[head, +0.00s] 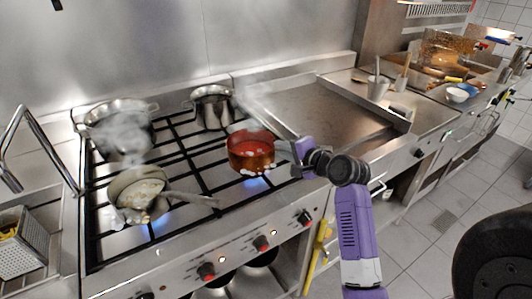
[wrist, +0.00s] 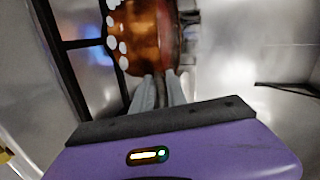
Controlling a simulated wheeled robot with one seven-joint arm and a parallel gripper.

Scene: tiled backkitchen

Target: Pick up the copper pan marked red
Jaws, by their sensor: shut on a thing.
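The copper pan (head: 250,158) stands on the front right part of the gas stove, with red showing inside it. White round spots show along its lower edge. My gripper (head: 287,150) reaches in from the right and is shut at the pan's near right side. In the wrist view the copper pan (wrist: 146,38) fills the top middle, and the fingers of my gripper (wrist: 158,92) are close together against it. The exact part between the fingertips is hard to make out. The pan looks upright, and I cannot tell whether it is clear of the grate.
A steaming pot (head: 118,125) and a steel pot (head: 213,108) stand at the back of the stove. A pan with pale food (head: 138,192) is at front left, its handle pointing toward the copper pan. Blue flames show. A flat griddle (head: 325,108) lies to the right.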

